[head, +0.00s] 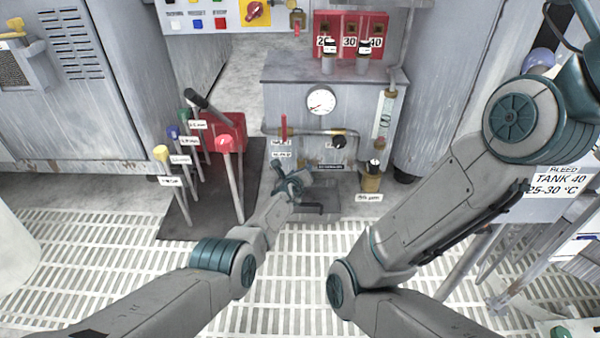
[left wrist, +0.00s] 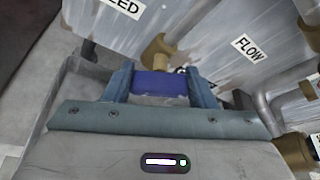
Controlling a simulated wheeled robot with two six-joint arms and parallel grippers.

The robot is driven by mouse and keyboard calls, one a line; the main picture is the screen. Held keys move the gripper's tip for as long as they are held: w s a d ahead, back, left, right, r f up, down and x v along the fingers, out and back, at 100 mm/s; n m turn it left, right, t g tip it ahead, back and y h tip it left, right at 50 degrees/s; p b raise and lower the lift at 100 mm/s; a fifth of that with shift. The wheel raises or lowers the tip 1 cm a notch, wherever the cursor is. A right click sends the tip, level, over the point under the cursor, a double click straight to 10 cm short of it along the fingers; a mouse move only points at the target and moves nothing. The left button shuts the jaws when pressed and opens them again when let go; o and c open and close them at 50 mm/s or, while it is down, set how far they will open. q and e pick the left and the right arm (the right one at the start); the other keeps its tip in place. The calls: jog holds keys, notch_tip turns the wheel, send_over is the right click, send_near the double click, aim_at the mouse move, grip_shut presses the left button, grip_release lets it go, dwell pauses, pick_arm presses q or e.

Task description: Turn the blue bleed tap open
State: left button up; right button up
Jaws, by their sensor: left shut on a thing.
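The blue bleed tap handle (left wrist: 165,84) sits between the two fingers of my left gripper (left wrist: 163,88) in the left wrist view. The gripper is shut on it. A brass fitting (left wrist: 158,52) stands just behind the handle, on the grey tank wall. A label ending in "ED" (left wrist: 122,6) is above it on the left. In the head view my left gripper (head: 290,185) is low at the front of the grey machine, and it hides the handle there. My right arm reaches up to the right, and its gripper is out of view.
Right of the tap are a "FLOW" label (left wrist: 249,47) and grey pipes (left wrist: 262,110). Several levers with coloured knobs (head: 161,153) and a red lever box (head: 225,135) stand to the left. A pressure gauge (head: 321,101) is above. Slatted floor (head: 110,240) lies in front.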

pick_arm(q)
jog(key=shift+a+f+n+h+b, duration=0.15)
jog(key=shift+n+h+b, duration=0.3)
jog(key=shift+b, duration=0.65)
jog(key=shift+d+f+n+h+b, duration=0.1)
jog(key=shift+f+n+h+b, duration=0.15)
jog(key=shift+n+b, duration=0.6)
jog(key=shift+n+t+h+b, duration=0.3)
jog(key=shift+b, duration=0.7)
jog(key=shift+a+r+n+t+h+b, duration=0.1)
jog(key=shift+r+n+t+h+b, duration=0.2)
jog(key=shift+n+b, duration=0.65)
jog(key=o, duration=1)
